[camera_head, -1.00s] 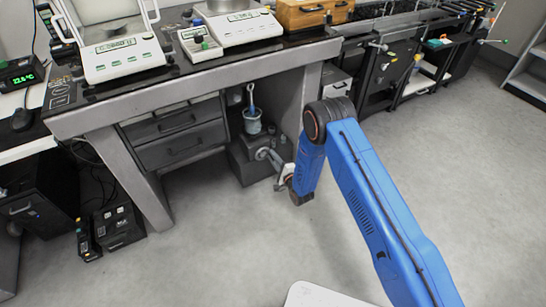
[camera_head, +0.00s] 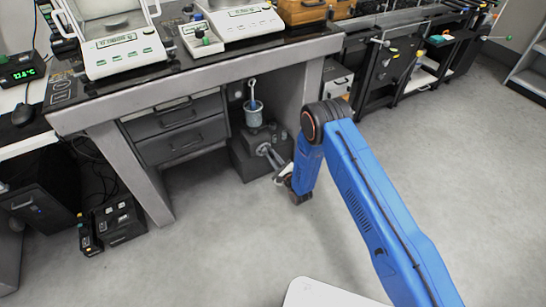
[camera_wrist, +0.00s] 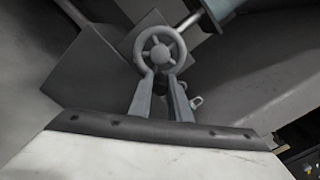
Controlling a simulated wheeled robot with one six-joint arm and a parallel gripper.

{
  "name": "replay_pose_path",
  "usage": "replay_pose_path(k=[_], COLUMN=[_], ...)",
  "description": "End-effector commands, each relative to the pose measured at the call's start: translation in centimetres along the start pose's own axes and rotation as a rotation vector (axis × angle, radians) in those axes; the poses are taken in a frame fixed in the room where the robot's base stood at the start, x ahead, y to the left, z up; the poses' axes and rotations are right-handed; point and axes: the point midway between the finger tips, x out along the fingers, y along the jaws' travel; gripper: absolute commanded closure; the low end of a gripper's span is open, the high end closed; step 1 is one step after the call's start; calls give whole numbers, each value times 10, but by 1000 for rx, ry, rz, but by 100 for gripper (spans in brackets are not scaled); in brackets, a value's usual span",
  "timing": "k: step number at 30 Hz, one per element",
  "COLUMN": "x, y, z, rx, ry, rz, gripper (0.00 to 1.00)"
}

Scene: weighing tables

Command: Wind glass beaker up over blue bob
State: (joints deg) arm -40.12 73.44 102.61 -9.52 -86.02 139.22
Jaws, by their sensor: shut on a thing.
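The glass beaker (camera_head: 254,120) stands upright on top of the dark lift box (camera_head: 252,160) under the table. The blue bob (camera_head: 252,104) hangs on a pale hooked stem above it, its lower part at or inside the beaker's mouth; how deep I cannot tell. A grey spoked handwheel (camera_wrist: 151,36) is on the lift's near side. My gripper (camera_wrist: 160,80) is shut on the lower part of the handwheel. In the head view my gripper (camera_head: 271,157) reaches the wheel from the lower right, and the contact is too small to see clearly.
The weighing table (camera_head: 200,88) overhangs the lift, with balances on top. Dark drawers (camera_head: 180,140) stand left of the lift. The floor (camera_head: 220,240) in front is clear. A small pale metal tab (camera_wrist: 196,102) shows beside the fingers in the wrist view.

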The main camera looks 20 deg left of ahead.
Motion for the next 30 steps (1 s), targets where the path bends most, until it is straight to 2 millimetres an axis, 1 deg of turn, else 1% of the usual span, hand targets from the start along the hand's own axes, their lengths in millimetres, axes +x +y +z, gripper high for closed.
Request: replay_pose_path(k=[12, 13, 14, 15, 25, 28, 30], x=[-1, -1, -1, -1, -2, -8, -16], y=[1, 1, 1, 1, 0, 0, 0], z=[-2, -2, -2, -2, -1, -1, -1], rx=[7, 7, 7, 7, 7, 7, 7], ry=[4, 3, 4, 3, 1, 2, 3], rz=[1, 1, 1, 1, 0, 1, 1], gripper=[100, 81, 74, 64, 64, 64, 64])
